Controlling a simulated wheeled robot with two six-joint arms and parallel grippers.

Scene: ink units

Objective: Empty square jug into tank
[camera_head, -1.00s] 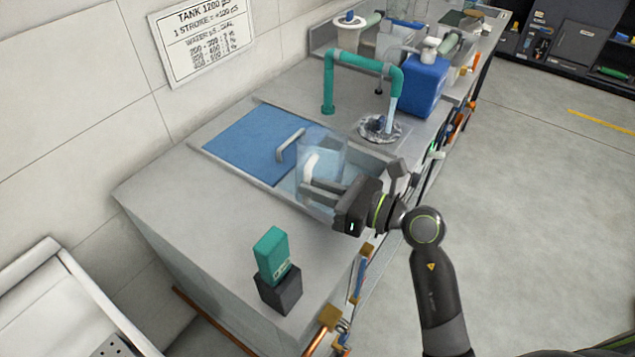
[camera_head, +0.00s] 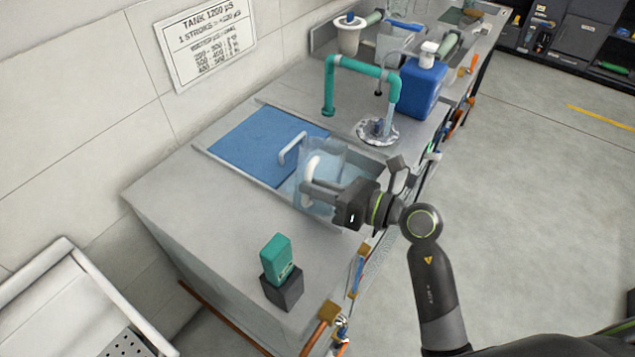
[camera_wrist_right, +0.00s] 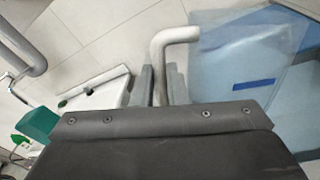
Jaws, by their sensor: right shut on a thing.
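The clear square jug (camera_head: 333,160) with a white handle (camera_head: 311,168) is over the open part of the tank, beside its blue lid (camera_head: 262,145). My right gripper (camera_head: 310,188) is shut on the jug's handle. In the right wrist view the handle (camera_wrist_right: 174,36) runs between the fingers, and the clear jug (camera_wrist_right: 235,50) spreads to the right. The jug looks tilted; its contents are hard to tell. The tank (camera_head: 235,185) is set in the grey bench, and pale blue shows in its opening. My left gripper is not in view.
A teal pipe (camera_head: 360,66) arches over a round drain (camera_head: 377,131) behind the tank. A blue canister (camera_head: 421,88) stands to its right. A teal meter (camera_head: 277,258) sits in a dark holder near the front. A white tray (camera_head: 75,305) is lower left.

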